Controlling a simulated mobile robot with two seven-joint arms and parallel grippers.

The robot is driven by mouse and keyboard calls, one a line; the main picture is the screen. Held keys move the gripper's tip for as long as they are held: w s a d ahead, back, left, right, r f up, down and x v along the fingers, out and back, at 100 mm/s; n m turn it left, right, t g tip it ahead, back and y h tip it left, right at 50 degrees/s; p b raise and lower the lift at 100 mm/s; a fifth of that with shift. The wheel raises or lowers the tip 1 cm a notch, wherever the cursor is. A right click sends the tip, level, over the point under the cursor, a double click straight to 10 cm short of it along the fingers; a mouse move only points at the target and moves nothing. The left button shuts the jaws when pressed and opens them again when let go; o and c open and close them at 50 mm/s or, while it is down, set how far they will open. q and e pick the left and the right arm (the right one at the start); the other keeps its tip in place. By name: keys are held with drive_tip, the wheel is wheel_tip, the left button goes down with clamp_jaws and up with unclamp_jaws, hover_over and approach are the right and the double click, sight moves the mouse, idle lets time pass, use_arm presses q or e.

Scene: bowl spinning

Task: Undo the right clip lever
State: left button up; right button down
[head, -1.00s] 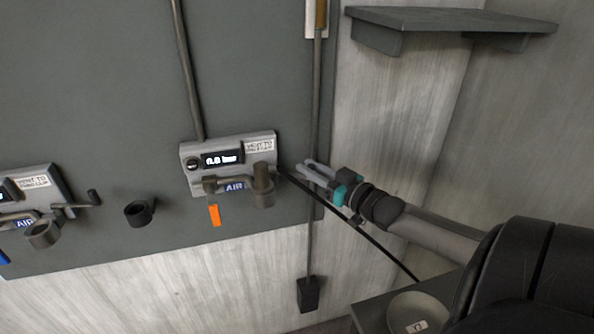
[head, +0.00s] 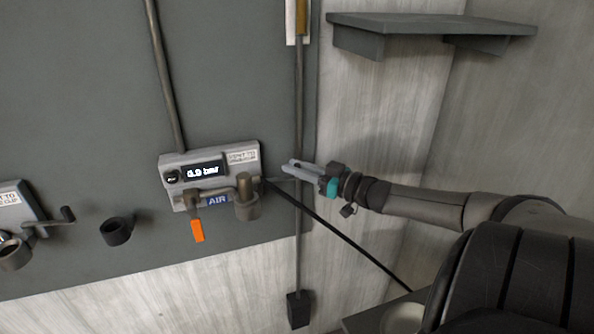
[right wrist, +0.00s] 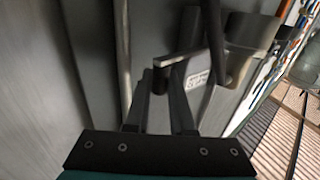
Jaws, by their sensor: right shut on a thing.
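The right clip lever shows in the right wrist view as a grey crank arm (right wrist: 183,60) with a dark knob (right wrist: 160,88). My right gripper (right wrist: 160,98) has its two fingers on either side of the knob and is shut on it. In the head view my right gripper (head: 288,168) is at the right side of the grey box (head: 212,158) with a lit bar display and an AIR label. Only a thin part of the lever (head: 277,180) shows there, beside the fingers. My left gripper is not in view.
An orange tag (head: 197,231) hangs under the box. A dark ring holder (head: 116,231) and another box with a crank (head: 62,216) are to the left. A black hose (head: 335,235) runs down right. A vertical pipe (head: 298,120) passes behind the gripper. A shelf (head: 430,24) is above.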

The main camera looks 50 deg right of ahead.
drive_tip(key=shift+d, duration=0.1)
drive_tip(key=c, duration=0.8)
unclamp_jaws()
drive_tip(key=shift+w, duration=0.1)
drive_tip(key=shift+o, duration=0.2)
drive_tip(key=s+d+p, duration=0.2)
drive_tip(key=s+p, duration=0.3)
drive_tip(key=s, duration=1)
drive_tip(key=shift+d, duration=0.35)
